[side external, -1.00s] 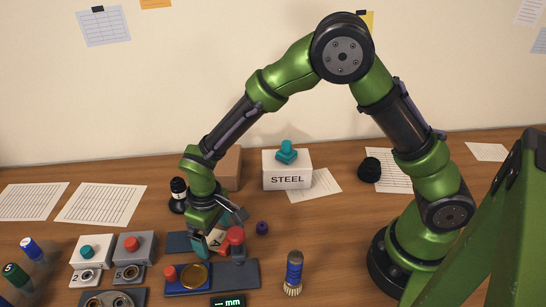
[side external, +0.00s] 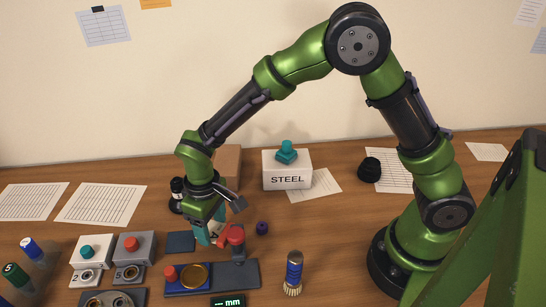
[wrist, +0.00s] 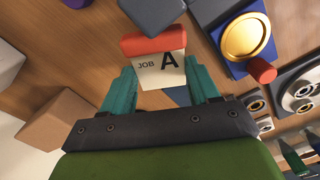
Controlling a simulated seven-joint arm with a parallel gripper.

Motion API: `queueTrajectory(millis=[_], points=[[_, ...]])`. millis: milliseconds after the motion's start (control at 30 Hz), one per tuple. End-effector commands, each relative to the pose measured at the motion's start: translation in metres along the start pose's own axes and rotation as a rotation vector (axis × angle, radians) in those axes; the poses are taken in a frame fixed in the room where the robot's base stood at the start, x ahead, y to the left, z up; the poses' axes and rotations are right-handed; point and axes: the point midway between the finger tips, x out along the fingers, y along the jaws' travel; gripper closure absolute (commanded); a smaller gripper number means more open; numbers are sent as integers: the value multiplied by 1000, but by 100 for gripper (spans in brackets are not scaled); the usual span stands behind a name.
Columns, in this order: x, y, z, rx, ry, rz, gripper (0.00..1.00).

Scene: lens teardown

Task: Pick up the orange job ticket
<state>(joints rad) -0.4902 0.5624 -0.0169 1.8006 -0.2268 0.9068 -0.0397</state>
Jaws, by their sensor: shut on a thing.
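The job ticket (wrist: 160,66) is a cream card marked "JOB A" with an orange-red bar along one edge. In the wrist view it sits between the two teal fingers of my gripper (wrist: 158,84), which is shut on it. In the side view my gripper (side external: 212,236) points down above the dark blue pad area, and the ticket (side external: 222,240) is mostly hidden, with its orange-red edge showing beside the fingers. The ticket appears slightly above the pad.
A red-knobbed grey fixture (side external: 237,233) stands close right of my gripper. A brass disc (side external: 194,276) sits on a blue block in front. A dark blue pad (side external: 181,242) lies at left. A white STEEL box (side external: 287,172) stands behind. A brush (side external: 294,272) stands at front right.

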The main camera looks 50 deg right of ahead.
Motion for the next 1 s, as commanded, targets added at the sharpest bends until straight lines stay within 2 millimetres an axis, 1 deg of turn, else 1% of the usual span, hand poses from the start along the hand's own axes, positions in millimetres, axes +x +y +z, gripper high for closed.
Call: queueTrajectory(millis=[33,400,600,700,867,1000], points=[[-10,0,-1,0,5,-2,73],[-84,0,-1,0,6,-1,73],[-120,0,-1,1,4,-2,73],[-134,0,-1,0,3,0,73],[-150,0,0,0,0,0,73],[-167,0,-1,1,-15,-1,73]])
